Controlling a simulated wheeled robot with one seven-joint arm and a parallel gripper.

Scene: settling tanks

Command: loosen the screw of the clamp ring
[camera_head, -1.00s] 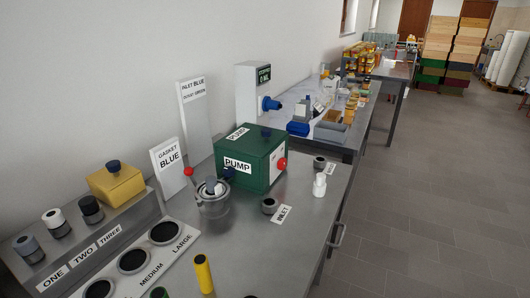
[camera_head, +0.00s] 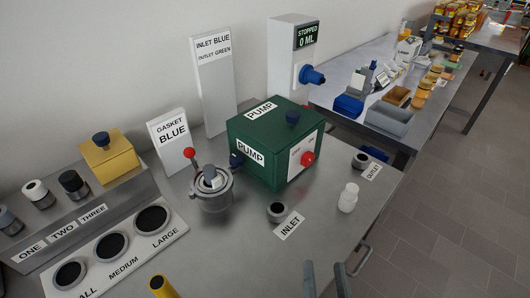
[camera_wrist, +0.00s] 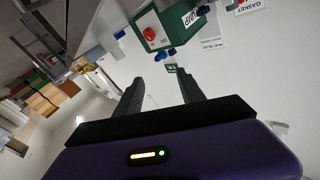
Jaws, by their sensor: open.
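A round metal fitting (camera_head: 211,195) stands on the steel bench left of the green pump box (camera_head: 258,150). It has a ring-like rim, a grey-blue piece in its top and a lever with a red ball (camera_head: 189,154) rising at its left. It looks like the clamp ring, but I cannot make out its screw. My gripper (camera_head: 325,270) shows at the bottom edge, right of and nearer than the fitting, well apart from it. In the wrist view my gripper (camera_wrist: 162,84) is open and empty, with the tilted pump box (camera_wrist: 160,28) beyond.
A rack with SMALL, MEDIUM and LARGE wells (camera_head: 110,247), a yellow block (camera_head: 110,158) and several capped jars stand at left. A yellow cylinder (camera_head: 161,287) is at the front. INLET (camera_head: 277,211) and OUTLET (camera_head: 360,161) fittings and a white bottle (camera_head: 348,198) are at right. Upright signs stand behind.

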